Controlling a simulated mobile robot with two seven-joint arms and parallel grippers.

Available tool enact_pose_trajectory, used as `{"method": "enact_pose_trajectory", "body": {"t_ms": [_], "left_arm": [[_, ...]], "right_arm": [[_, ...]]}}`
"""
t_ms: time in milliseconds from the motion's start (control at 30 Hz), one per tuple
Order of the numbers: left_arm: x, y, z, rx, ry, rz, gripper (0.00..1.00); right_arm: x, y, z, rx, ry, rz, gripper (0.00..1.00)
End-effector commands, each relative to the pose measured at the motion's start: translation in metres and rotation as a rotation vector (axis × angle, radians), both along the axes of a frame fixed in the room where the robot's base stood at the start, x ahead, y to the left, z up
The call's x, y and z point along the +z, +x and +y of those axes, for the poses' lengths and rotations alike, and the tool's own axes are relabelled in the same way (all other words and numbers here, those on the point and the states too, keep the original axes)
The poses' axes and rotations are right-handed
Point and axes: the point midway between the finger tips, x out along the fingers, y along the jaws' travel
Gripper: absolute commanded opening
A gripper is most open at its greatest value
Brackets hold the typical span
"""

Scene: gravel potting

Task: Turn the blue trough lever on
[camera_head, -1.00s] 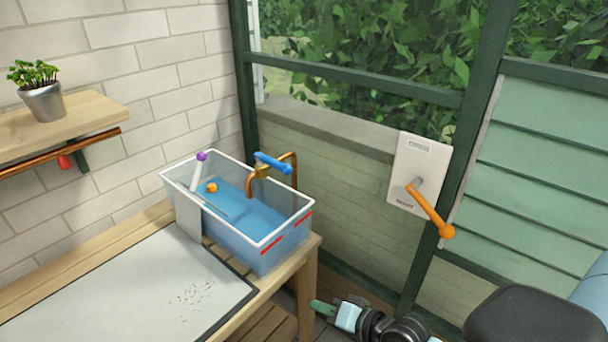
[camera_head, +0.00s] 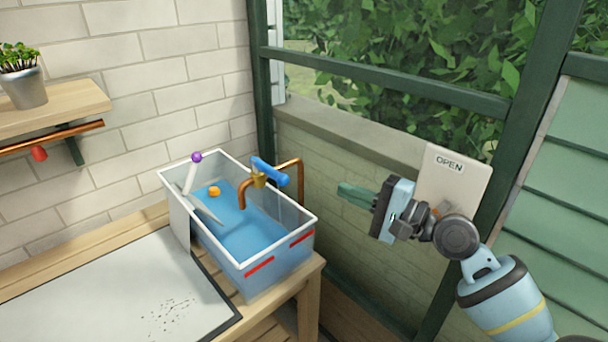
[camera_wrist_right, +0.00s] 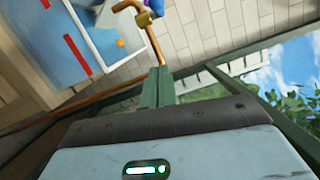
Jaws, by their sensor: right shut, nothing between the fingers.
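The blue lever (camera_head: 270,171) sits on a brass valve on the copper tap (camera_head: 299,180) at the right rim of the clear trough (camera_head: 273,262). The trough holds blue water. My right gripper (camera_head: 342,190) is shut and empty, its green fingertips pointing left toward the tap, apart from it. In the right wrist view, the closed green fingers (camera_wrist_right: 157,84) point toward the copper pipe (camera_wrist_right: 152,42), and the blue lever shows only partly at the top edge. My left gripper is out of view.
An orange float (camera_head: 214,191) and a purple-tipped white stick (camera_head: 196,158) are in the trough. A potted plant (camera_head: 24,88) stands on the left shelf.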

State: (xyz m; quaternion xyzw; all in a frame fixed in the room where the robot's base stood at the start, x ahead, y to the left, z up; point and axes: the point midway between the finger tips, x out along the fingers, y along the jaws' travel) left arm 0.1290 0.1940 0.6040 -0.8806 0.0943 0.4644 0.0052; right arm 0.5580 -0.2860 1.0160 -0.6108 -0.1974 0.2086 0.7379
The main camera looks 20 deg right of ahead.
Motion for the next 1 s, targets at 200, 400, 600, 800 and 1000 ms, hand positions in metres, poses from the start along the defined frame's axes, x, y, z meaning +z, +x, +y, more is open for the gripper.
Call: {"method": "enact_pose_trajectory", "body": {"t_ms": [200,400,600,800,1000], "left_arm": [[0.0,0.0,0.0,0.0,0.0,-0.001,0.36],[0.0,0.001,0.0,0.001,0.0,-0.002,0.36],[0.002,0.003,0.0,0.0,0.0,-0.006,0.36],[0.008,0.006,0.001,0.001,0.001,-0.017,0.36],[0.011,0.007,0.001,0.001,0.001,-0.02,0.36]], "right_arm": [[0.008,0.001,-0.001,0.009,0.021,-0.001,0.0],[0.007,0.001,-0.001,0.009,0.019,-0.001,0.0],[0.009,0.009,0.004,0.008,0.022,-0.003,0.0],[0.012,0.035,0.022,0.008,0.023,-0.005,0.0],[0.013,0.064,0.042,0.009,0.021,-0.004,0.0]]}}
